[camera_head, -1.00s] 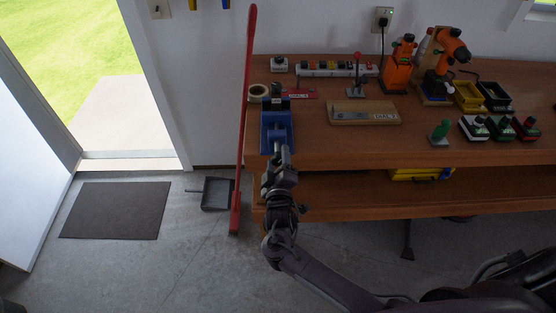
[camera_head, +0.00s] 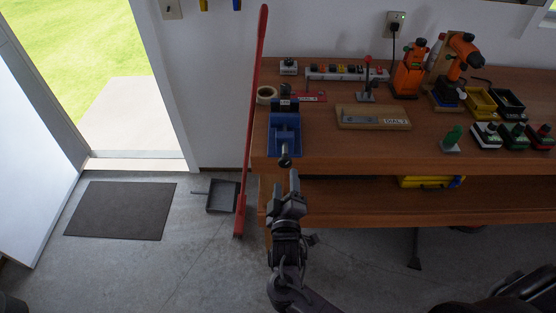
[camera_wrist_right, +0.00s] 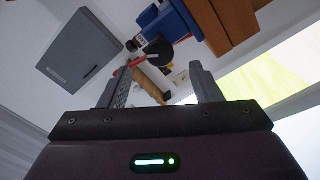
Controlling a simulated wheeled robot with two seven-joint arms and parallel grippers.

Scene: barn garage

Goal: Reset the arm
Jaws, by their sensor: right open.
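My right gripper (camera_head: 293,182) is in front of the workbench's left front edge, just below the blue vise (camera_head: 284,133) in the head view. In the right wrist view its two fingers (camera_wrist_right: 160,88) stand apart with nothing between them. The vise sits on the bench top, and its dark handle knob (camera_head: 284,161) sticks out toward the gripper with a small gap in the head view. The knob (camera_wrist_right: 158,53) shows beyond the fingers in the right wrist view. My left gripper is in neither view.
The wooden workbench (camera_head: 345,160) carries a wooden block (camera_head: 372,117), orange tools (camera_head: 408,75), a yellow bin (camera_head: 480,101) and a green-topped item (camera_head: 452,138). Floor around the mat (camera_head: 120,210) is open.

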